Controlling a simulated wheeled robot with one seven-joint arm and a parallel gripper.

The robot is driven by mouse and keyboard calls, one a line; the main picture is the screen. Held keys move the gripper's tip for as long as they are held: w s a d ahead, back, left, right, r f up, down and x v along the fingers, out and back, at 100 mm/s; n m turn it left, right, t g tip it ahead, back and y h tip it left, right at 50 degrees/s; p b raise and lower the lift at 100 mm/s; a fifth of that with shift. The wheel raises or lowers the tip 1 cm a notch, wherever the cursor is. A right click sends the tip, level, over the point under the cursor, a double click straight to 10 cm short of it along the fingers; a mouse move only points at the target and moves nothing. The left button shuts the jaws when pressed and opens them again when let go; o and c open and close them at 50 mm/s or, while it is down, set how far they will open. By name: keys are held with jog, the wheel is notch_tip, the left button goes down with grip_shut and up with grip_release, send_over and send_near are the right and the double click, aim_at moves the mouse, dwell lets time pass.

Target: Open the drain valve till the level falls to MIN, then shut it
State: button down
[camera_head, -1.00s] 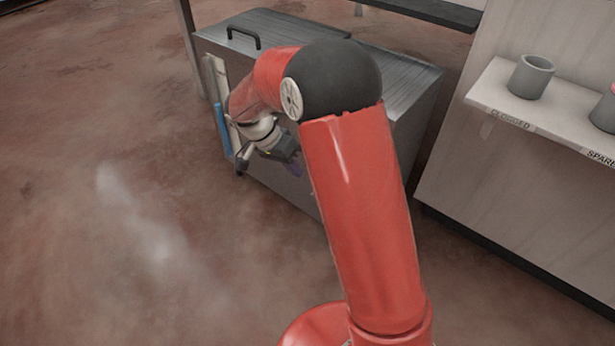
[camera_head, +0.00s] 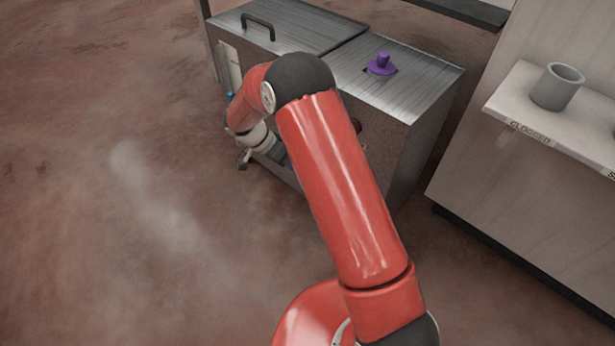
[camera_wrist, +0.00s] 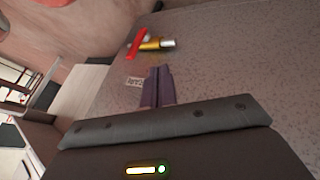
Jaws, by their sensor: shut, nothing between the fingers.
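The drain valve shows in the wrist view as a brass body (camera_wrist: 152,44) with a red lever (camera_wrist: 135,44), on the speckled grey tank face. My gripper (camera_wrist: 157,72) has purple fingers closed together with nothing between them. It is apart from the valve, which appears beyond the fingertips. A small label (camera_wrist: 133,81) is beside the fingers, too small to read surely. In the head view the metal tank (camera_head: 415,75) stands ahead. Its level gauge (camera_head: 229,70) is a pale strip with a little blue showing; my arm covers its lower part, so the level cannot be read. The arm also hides my fingertips there.
The tank top has a black handle (camera_head: 258,24) and a purple knob (camera_head: 381,65). A dark red part (camera_head: 356,125) peeks out beside my arm. At right, a pale shelf (camera_head: 520,105) holds a grey cup (camera_head: 557,88). The floor at left is clear.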

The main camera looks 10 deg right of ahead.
jog(key=s+d+f+p, duration=0.1)
jog(key=s+d+f, duration=0.3)
jog(key=d+f, duration=0.3)
jog(key=shift+s+d, duration=0.3)
jog(key=shift+s, duration=0.1)
jog(key=shift+w+f+b, duration=0.1)
jog(key=shift+f+b, duration=0.05)
jog(key=shift+b, duration=0.2)
